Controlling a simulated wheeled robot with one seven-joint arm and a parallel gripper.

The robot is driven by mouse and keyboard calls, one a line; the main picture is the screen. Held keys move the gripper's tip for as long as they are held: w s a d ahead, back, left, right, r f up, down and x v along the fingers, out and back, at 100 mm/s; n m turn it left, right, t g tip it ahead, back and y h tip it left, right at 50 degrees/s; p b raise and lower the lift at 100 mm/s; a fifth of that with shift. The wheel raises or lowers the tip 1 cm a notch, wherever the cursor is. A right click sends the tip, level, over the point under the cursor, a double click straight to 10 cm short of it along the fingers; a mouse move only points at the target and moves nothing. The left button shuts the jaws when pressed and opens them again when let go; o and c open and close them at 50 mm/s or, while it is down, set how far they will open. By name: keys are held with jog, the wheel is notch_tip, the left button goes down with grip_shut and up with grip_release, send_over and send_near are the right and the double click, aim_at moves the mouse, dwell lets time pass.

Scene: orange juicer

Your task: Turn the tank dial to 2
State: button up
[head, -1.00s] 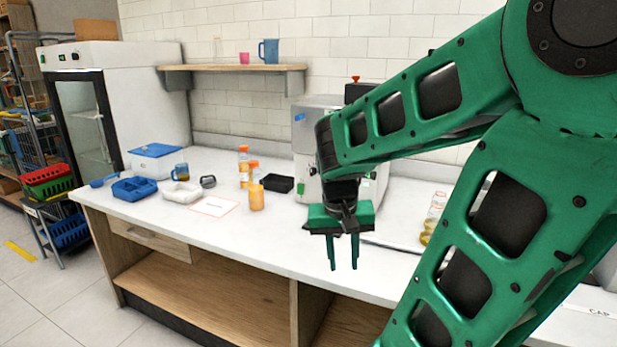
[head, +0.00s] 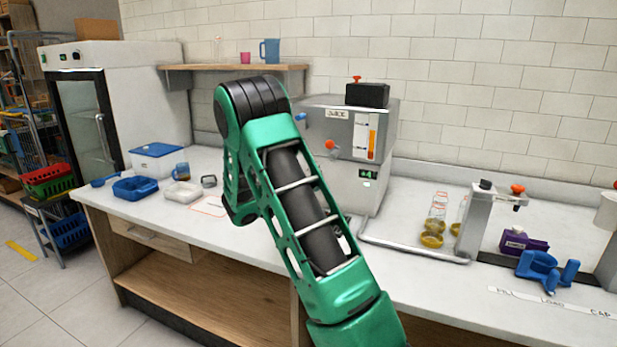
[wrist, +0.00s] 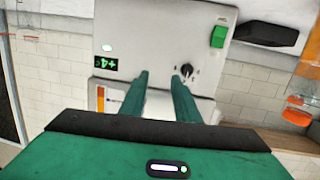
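The juicer (head: 340,176), a white and grey machine, stands against the back wall, right of my arm in the head view. In the wrist view its white panel (wrist: 150,20) appears upside down. A small black dial (wrist: 187,72) with a pale pointer line and marks around it sits there; its setting is too small to read. My gripper (wrist: 160,76) is open and empty, its two green fingers pointing at the panel. The right fingertip overlaps the dial's lower left edge in the picture; I cannot tell whether they touch. My arm hides the gripper in the head view.
A green display (wrist: 105,63) and a green button (wrist: 218,38) share the panel. Glass jars (head: 436,212) stand right of the juicer in the head view.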

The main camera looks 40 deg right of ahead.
jog(key=w+a+f+n+t+h, duration=0.1)
jog(key=w+t, duration=0.1)
jog(key=w, duration=0.3)
jog(key=x, duration=1)
jog(key=shift+w+t, duration=0.3)
jog(key=shift+w, duration=0.15)
jog(key=shift+d, duration=0.1)
jog(key=shift+c, duration=0.6)
jog(key=c, duration=0.6)
